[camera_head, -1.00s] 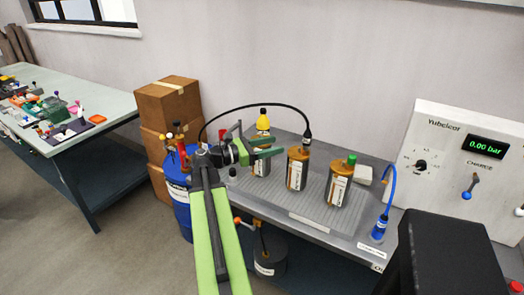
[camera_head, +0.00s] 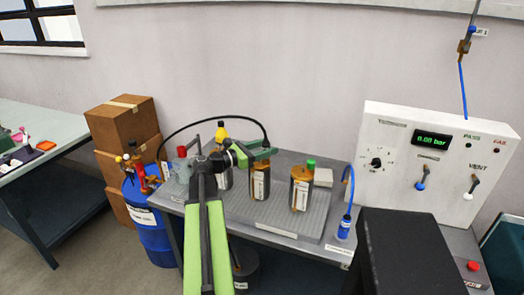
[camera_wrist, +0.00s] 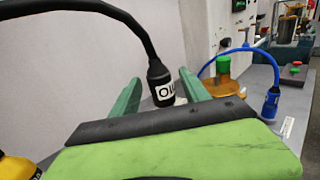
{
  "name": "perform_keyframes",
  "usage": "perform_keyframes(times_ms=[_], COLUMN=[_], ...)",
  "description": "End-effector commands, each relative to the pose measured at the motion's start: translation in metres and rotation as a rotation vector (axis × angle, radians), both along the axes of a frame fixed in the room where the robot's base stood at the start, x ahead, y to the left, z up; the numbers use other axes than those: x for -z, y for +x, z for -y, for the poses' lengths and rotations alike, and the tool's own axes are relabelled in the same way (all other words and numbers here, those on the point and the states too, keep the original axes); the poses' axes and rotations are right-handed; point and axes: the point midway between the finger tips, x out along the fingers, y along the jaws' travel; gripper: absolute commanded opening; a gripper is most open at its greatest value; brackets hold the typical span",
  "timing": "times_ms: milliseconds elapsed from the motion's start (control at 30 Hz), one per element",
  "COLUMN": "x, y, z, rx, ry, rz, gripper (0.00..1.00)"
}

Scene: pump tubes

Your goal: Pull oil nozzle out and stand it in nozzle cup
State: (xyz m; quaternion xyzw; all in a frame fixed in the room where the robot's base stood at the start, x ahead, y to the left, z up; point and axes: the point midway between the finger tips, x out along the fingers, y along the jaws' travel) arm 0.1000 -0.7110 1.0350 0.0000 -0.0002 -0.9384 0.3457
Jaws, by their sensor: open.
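The black oil nozzle (camera_wrist: 161,88) hangs from its black hose, with a white OIL label, in the wrist view. It stands between the two green fingers of my gripper (camera_wrist: 158,78), which are open; its lower end is hidden behind the gripper body. In the head view my gripper (camera_head: 264,152) is at the top of the middle amber bottle (camera_head: 261,184), where the hose (camera_head: 222,110) comes down. I cannot tell whether a finger touches the nozzle. I cannot make out the nozzle cup with certainty.
A green-capped bottle (camera_head: 302,188) stands to the right on the grey mat (camera_head: 285,215). A yellow-topped bottle (camera_head: 221,132) is left, partly behind my arm. A blue nozzle (camera_head: 344,227) on a blue hose stands before the white gauge panel (camera_head: 395,185). A blue drum (camera_head: 150,235) stands left of the bench.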

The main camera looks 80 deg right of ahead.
Motion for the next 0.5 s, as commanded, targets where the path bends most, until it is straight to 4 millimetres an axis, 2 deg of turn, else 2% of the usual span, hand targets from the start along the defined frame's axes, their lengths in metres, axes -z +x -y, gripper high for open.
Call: perform_keyframes(times_ms=[67,400,500], x=[0.0000,0.0000,0.0000], y=[-0.0001,-0.0003,-0.0005], z=[-0.0001,-0.0001,-0.0001], rx=[0.000,0.001,0.001], ry=[0.000,0.000,0.000], rz=[0.000,0.000,0.000], gripper=[0.46,0.01,0.00])
